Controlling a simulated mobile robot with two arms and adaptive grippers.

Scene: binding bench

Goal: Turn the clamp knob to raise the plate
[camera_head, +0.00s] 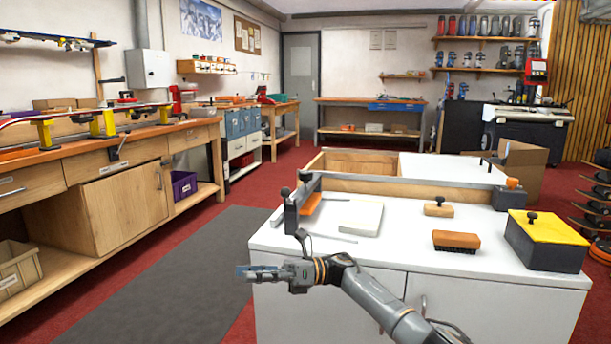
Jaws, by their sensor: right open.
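My right gripper (243,272) reaches in from the lower right and points left, in front of the white cabinet's left front corner. It is open and nothing shows between its fingers. A metal clamp-like fixture (292,213) stands at the left end of the white bench top, behind and above the gripper. A black knob (285,192) sits on its upper part, apart from the gripper. A pale flat plate (360,218) lies on the bench top to its right. I cannot tell whether this is the clamp's plate. My left gripper is not in view.
The white bench top (400,255) also holds an orange brush (456,241), a wooden-handled tool (438,208) and a yellow-lidded box (546,240). A long workbench (110,148) runs along the left. The floor mat (170,285) between them is clear.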

